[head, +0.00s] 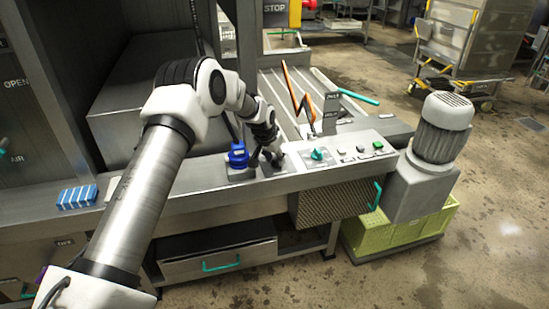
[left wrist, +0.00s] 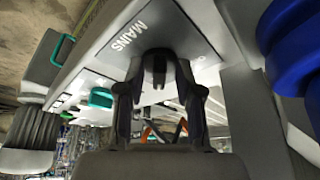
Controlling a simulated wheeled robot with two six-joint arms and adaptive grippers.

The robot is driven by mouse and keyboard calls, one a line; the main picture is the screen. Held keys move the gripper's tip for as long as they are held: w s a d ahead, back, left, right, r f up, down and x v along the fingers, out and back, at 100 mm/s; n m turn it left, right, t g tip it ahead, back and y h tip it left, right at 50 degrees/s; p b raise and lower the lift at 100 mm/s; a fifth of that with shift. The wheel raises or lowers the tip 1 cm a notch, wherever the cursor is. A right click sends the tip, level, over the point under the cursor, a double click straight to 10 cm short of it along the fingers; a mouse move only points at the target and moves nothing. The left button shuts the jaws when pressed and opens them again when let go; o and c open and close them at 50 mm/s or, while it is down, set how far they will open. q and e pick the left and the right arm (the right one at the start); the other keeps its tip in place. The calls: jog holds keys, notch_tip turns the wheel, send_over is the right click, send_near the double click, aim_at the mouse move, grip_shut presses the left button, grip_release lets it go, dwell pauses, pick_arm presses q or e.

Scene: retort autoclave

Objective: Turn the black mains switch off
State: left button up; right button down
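The panel's "MAINS" label (left wrist: 128,36) shows in the left wrist view, beside my left gripper (left wrist: 158,78). A dark upright piece, which looks like the black mains switch (left wrist: 158,64), stands between the two fingertips. The fingers are spread to either side of it, with light gaps showing lower down; contact at the tips cannot be made out. In the head view my left gripper (head: 273,156) points down at the left part of the control panel (head: 335,166) and hides the switch. My right gripper is not in view.
A blue knob or plug (head: 238,154) stands close left of the gripper. A teal knob (head: 317,154) and a green button (head: 378,145) are further right on the panel. A grey motor (head: 441,128) stands at the right end. A blue-and-white box (head: 77,197) lies at left.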

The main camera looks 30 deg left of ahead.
pick_arm(q)
grip_shut()
